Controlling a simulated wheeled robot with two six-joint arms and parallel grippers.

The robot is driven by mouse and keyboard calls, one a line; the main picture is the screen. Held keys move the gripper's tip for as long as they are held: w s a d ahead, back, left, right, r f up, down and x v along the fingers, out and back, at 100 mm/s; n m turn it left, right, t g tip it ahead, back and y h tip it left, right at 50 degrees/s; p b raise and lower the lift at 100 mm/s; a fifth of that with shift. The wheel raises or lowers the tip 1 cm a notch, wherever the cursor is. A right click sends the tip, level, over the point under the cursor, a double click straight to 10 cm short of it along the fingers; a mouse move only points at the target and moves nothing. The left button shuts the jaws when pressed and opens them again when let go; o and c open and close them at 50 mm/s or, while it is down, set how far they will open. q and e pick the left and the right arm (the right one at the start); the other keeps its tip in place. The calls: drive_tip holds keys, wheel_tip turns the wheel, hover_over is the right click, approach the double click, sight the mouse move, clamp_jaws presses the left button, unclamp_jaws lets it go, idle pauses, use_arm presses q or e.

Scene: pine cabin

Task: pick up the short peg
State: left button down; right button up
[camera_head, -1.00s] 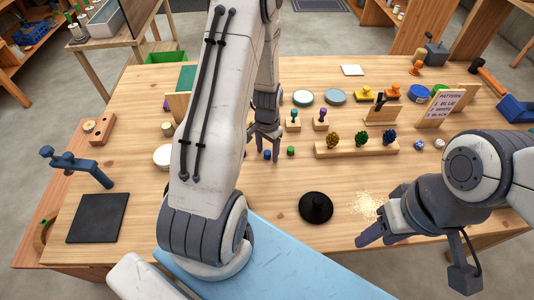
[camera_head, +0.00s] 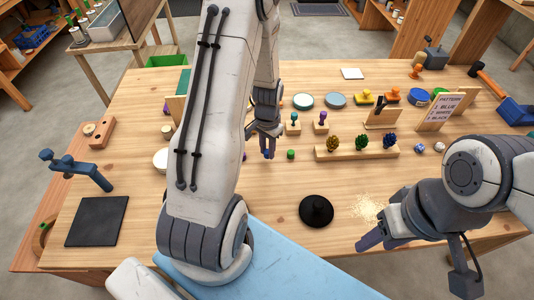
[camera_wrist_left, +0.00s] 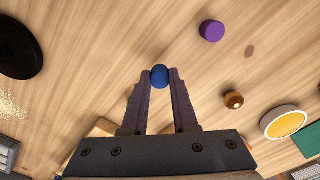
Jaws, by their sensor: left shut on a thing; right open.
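A short blue peg (camera_wrist_left: 159,76) is between the fingertips of my left gripper (camera_wrist_left: 160,86) in the left wrist view. The fingers touch it on both sides. In the head view my left gripper (camera_head: 267,150) points down over the middle of the table, and the fingers mostly hide the peg. Another short peg, purple (camera_wrist_left: 212,30), stands apart from the gripper in the left wrist view. A green peg (camera_head: 291,154) stands to the right of the left gripper in the head view. My right gripper (camera_head: 385,236) is open and empty at the right front of the table.
A black round disc with a knob (camera_head: 316,210) lies near the front. A wooden rack (camera_head: 357,152) with several dark and green knobs stands right of the left gripper. Crumbs (camera_head: 367,208) lie near the right gripper. The table (camera_head: 280,185) around the disc is mostly clear.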

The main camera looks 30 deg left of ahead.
use_arm(q)
drive_tip(key=shift+w+r, duration=0.1)
drive_tip(key=shift+r, duration=0.85)
drive_tip(key=w+a+r+b, duration=0.1)
drive_tip(key=a+r, duration=0.6)
drive_tip(key=a, duration=0.4)
drive_tip(key=shift+w+a, duration=0.25)
drive_tip(key=shift+w, duration=0.15)
drive_tip(key=shift+f, duration=0.1)
